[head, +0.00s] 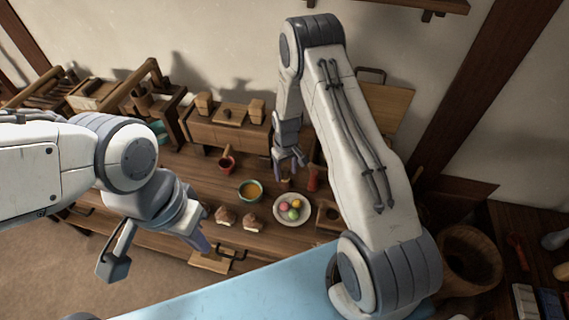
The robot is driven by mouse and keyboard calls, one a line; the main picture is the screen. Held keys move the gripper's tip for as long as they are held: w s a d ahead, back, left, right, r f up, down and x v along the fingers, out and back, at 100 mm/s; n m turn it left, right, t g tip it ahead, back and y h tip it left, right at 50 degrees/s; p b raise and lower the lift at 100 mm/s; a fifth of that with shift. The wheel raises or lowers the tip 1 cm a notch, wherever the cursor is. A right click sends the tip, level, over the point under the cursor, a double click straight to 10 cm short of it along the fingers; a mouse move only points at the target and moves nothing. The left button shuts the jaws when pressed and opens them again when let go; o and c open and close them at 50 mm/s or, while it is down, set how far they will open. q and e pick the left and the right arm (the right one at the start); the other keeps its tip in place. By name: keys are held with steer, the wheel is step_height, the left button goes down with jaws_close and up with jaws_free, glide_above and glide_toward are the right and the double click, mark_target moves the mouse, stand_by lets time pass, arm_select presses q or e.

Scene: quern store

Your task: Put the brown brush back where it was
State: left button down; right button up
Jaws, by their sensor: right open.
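I cannot make out the brown brush for certain. A slim reddish-brown upright thing (313,179) stands on the wooden table (185,178), just right of my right gripper; its kind is unclear. My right gripper (291,164) points down over the back of the table and is open. A small brown thing (286,183) shows just below its fingertips; I cannot tell whether they touch. My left gripper (197,241) hangs at the table's front left, its fingers partly hidden by its own wrist.
A plate (280,216) with coloured balls, a bowl of yellow stuff (249,198), a red cup (226,163) and two brown lumps (226,217) stand mid-table. Wooden boxes (218,134) line the wall. A wooden tub (470,262) is at right.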

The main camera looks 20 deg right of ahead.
step_height(320, 180, up, 12)
steer(key=b, duration=0.2)
steer(key=s+a+r+n, duration=0.1)
steer(key=s+a+r, duration=0.2)
steer(key=a+r, duration=0.25)
steer(key=s+a+r+n, duration=0.1)
steer(key=s+a+r, duration=0.5)
steer(key=s+a, duration=0.15)
steer(key=s+a+r+n, duration=0.1)
steer(key=s+r, duration=0.1)
steer(key=s, duration=0.7)
steer(key=s+a+r+n+y, duration=0.1)
steer(key=s+a+r+n, duration=0.1)
steer(key=s, duration=0.7)
steer(key=shift+s+a+r, duration=0.15)
steer(key=shift+r, duration=0.15)
